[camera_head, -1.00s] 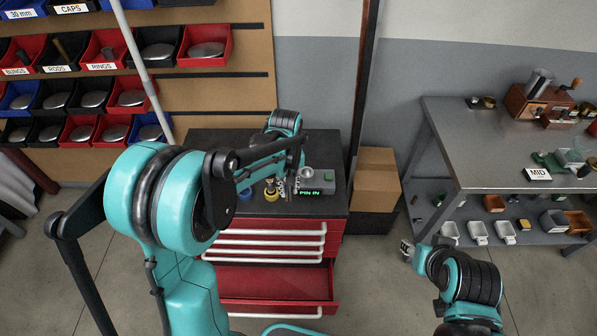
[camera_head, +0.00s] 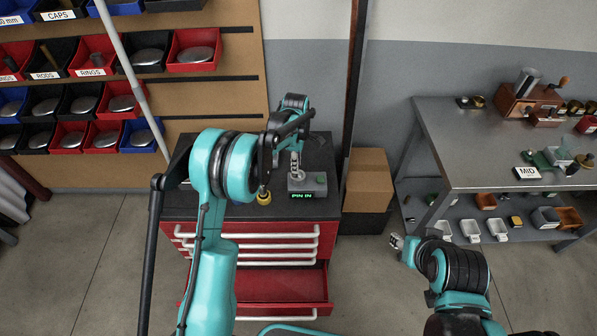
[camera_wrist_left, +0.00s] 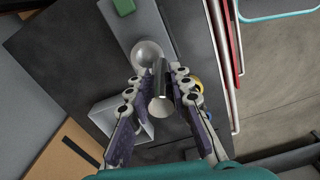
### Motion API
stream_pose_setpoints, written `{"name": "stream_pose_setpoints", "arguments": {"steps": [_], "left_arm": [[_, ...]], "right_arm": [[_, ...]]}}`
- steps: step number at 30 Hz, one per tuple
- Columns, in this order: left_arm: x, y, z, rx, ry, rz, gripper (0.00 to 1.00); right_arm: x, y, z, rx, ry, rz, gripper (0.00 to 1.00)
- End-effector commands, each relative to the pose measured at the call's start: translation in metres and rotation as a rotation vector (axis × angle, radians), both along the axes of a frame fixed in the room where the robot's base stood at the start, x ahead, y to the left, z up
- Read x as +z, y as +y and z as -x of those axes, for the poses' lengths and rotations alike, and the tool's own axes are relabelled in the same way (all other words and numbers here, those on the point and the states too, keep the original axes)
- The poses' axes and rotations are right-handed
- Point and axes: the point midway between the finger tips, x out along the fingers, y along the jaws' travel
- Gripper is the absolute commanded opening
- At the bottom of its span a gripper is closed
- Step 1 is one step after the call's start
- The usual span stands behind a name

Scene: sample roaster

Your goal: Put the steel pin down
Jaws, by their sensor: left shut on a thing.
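The steel pin (camera_wrist_left: 159,93) is a short shiny cylinder between the fingers of my left gripper (camera_wrist_left: 158,88). In the head view my left gripper (camera_head: 295,160) is over the grey device (camera_head: 318,187) on the cabinet top, and the pin is too small to make out. The device has a green display (camera_head: 302,195) reading "PIN IN". In the left wrist view the device (camera_wrist_left: 172,25) has a pale round part (camera_wrist_left: 147,53) just beyond the pin. I cannot tell whether the pin touches the device.
The device stands on a dark-topped red cabinet (camera_head: 321,236) with its lower drawer open. A yellow ring-like item (camera_head: 263,197) is left of the device. A cardboard box (camera_head: 367,178) stands right of the cabinet. A grey workbench (camera_head: 455,135) is farther right.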

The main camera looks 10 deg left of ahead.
Motion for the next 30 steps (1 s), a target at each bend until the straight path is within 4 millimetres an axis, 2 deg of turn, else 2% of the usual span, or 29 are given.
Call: {"name": "stream_pose_setpoints", "arguments": {"steps": [1, 5, 8, 16, 28, 29, 30], "left_arm": [[-0.006, -0.002, -0.009, 0.000, 0.000, 0.000, 0.00], [-0.012, -0.004, -0.020, -0.001, 0.000, 0.000, 0.00], [-0.016, -0.004, -0.022, -0.001, 0.000, 0.000, 0.00], [-0.053, -0.004, -0.022, -0.001, 0.000, 0.000, 0.00], [-0.058, -0.004, -0.022, -0.001, 0.000, 0.000, 0.00], [-0.057, -0.004, -0.022, -0.001, 0.000, 0.000, 0.28], [-0.057, -0.004, -0.022, -0.001, 0.000, 0.000, 0.39]], "right_arm": [[-0.003, 0.000, 0.000, 0.000, 0.000, 0.000, 0.40], [-0.005, 0.000, 0.000, 0.000, 0.000, 0.000, 0.40], [-0.007, 0.000, 0.000, 0.000, 0.000, 0.000, 0.40], [-0.020, 0.000, 0.000, 0.000, 0.000, 0.000, 0.40], [-0.023, 0.000, 0.000, 0.000, 0.000, 0.000, 0.40], [-0.022, 0.000, 0.000, 0.000, 0.000, 0.000, 0.40], [-0.021, 0.000, 0.000, 0.000, 0.000, 0.000, 0.40]]}}
